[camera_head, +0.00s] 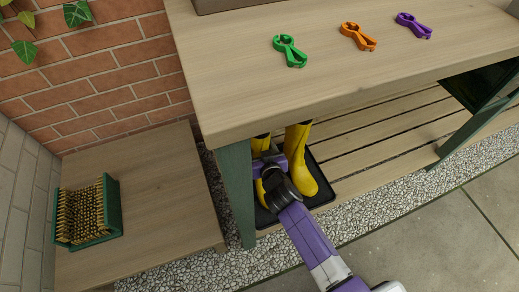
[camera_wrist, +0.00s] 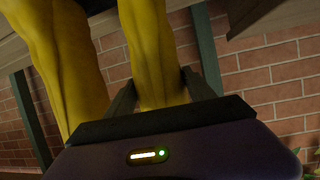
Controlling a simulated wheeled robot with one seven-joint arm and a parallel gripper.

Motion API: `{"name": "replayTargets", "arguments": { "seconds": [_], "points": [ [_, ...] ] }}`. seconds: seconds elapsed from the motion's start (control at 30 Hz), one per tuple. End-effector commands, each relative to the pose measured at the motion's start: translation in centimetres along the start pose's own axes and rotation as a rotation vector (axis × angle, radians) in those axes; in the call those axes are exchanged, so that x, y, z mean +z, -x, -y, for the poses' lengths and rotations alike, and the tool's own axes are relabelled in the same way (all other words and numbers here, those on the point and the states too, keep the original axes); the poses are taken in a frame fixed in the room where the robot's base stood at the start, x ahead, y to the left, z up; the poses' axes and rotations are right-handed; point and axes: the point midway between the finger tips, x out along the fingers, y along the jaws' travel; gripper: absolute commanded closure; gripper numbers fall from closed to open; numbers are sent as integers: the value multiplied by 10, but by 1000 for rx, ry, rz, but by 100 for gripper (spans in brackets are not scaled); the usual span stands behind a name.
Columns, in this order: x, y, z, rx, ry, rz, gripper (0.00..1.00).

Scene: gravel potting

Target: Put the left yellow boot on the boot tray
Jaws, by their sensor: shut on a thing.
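Two yellow boots stand side by side under the table in the head view. The left yellow boot (camera_head: 260,145) is partly hidden behind my gripper (camera_head: 271,160). The right yellow boot (camera_head: 300,160) is upright on the black boot tray (camera_head: 322,192). In the wrist view my gripper (camera_wrist: 160,88) has one finger on each side of the left boot (camera_wrist: 158,50) and is shut on its shaft. The right boot (camera_wrist: 65,60) is beside it there. The left boot is over the tray's left part; I cannot tell whether its sole touches.
The wooden table (camera_head: 300,90) overhangs the boots, with a green leg (camera_head: 237,190) close left of my gripper. Green, orange and purple clips lie on top. A boot brush (camera_head: 88,213) sits on a low platform (camera_head: 165,200) at left. A slatted shelf (camera_head: 390,135) extends right.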

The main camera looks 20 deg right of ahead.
Motion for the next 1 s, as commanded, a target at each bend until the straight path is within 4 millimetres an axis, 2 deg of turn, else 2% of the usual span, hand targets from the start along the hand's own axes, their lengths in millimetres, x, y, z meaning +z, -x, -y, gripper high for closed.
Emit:
{"name": "replayTargets", "arguments": {
  "seconds": [0.07, 0.3, 0.33, 0.43, 0.83, 1.0],
  "points": [
    [-5, 0, 1, -3, -2, -7, 100],
    [-2, -1, 1, -3, -1, -7, 100],
    [0, 0, 0, -1, -1, -1, 33],
    [0, 0, 0, -1, -1, -1, 16],
    [-4, 2, 0, -1, 0, -1, 16],
    [-2, 26, 0, -2, 2, 0, 16]
  ]
}}
